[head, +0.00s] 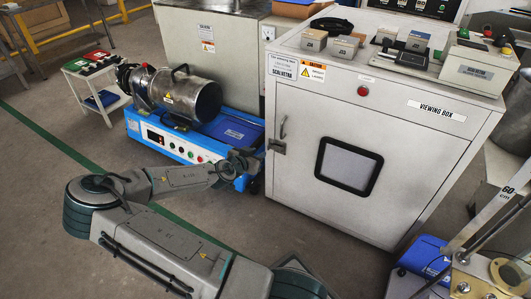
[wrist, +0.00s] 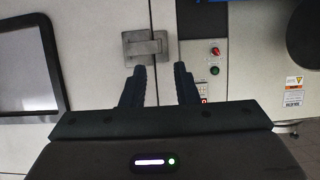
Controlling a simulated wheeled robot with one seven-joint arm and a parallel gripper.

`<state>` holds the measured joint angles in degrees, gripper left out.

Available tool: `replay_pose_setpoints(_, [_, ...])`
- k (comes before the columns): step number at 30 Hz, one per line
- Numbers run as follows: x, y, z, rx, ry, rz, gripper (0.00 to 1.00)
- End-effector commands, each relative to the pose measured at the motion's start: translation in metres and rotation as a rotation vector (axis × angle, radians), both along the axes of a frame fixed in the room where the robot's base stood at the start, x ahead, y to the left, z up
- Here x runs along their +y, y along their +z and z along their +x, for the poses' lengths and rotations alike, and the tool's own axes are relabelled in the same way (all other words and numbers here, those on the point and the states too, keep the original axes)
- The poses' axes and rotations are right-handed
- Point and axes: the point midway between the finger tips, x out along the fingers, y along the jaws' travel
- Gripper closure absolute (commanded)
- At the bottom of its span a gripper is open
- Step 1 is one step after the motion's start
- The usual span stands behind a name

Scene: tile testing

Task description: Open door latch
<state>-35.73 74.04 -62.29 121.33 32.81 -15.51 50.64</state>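The door latch (head: 277,146) is a small grey metal piece at the left edge of the front door of the white viewing box (head: 400,185). It also shows in the wrist view (wrist: 145,46), flat on the white panel and crossing towards the door's edge seam. My gripper (wrist: 160,72) is open, with its two dark fingers apart and nothing seen between them. The latch appears just beyond the fingertips, mostly above the left finger; I see no clear contact. In the head view my gripper (head: 247,164) is close to the latch, on its left, with its fingers hard to make out.
The door has a dark-framed window (head: 348,166) and a curved handle (head: 283,126) above the latch. A blue machine (head: 180,142) with a metal cylinder (head: 193,101) stands left of the box, close to my gripper. Open floor lies in front of the box.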

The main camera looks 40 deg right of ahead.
Motion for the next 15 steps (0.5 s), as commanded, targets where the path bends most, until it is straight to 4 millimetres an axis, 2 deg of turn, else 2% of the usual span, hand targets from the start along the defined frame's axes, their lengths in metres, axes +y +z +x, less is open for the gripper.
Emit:
replay_pose_setpoints(1, [-0.009, -0.008, 0.003, -0.001, -0.001, 0.0, 0.73])
replay_pose_setpoints(6, [-0.035, -0.019, 0.014, -0.001, -0.001, 0.0, 0.73])
replay_pose_setpoints(15, [-0.06, -0.028, 0.025, 0.0, 0.001, 0.001, 0.73])
